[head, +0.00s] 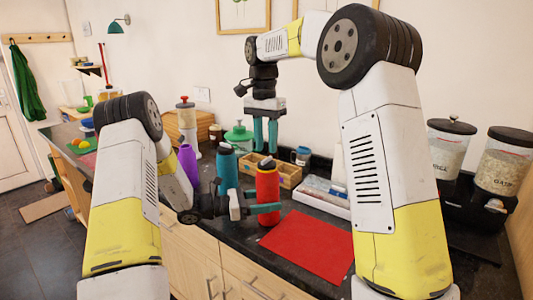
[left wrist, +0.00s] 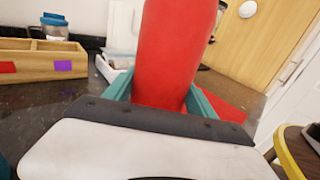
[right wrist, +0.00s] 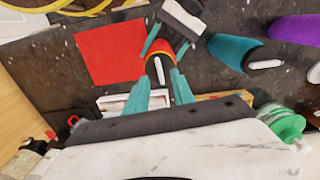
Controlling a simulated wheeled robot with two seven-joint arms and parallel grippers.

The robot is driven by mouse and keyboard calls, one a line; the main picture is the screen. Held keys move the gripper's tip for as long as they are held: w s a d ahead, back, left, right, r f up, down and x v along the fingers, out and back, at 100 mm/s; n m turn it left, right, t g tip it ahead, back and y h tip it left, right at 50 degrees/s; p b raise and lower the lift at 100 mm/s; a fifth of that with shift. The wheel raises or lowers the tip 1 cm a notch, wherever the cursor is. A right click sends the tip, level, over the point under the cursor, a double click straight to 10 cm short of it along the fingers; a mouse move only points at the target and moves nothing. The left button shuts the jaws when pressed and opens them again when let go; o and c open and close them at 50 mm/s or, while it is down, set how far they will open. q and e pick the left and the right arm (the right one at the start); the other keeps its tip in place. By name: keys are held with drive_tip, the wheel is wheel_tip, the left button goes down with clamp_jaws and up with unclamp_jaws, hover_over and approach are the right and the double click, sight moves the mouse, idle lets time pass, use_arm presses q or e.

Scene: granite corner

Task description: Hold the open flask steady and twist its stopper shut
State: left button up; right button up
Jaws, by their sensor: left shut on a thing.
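The red flask (head: 267,197) stands upright on the dark counter. Its dark stopper (head: 267,164) with a light strip sits on its top; I cannot tell how tightly. The stopper also shows in the right wrist view (right wrist: 159,70). My left gripper (head: 266,209) is shut around the flask's body from the side. The red body (left wrist: 172,55) fills the space between its teal fingers in the left wrist view. My right gripper (head: 265,150) points down above and behind the flask, its fingers apart and empty. The stopper lies beyond its fingertips (right wrist: 160,75), apart from them.
A teal flask (head: 227,172) and a purple flask (head: 188,166) stand left of the red one. A wooden box (head: 287,176) and a white tray (head: 322,200) are behind. A flat red mat (head: 308,245) lies at front right, clear on top.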

sight(267, 158)
drive_tip(key=shift+d+f, duration=0.1)
drive_tip(key=shift+f, duration=1.55)
clamp_jaws()
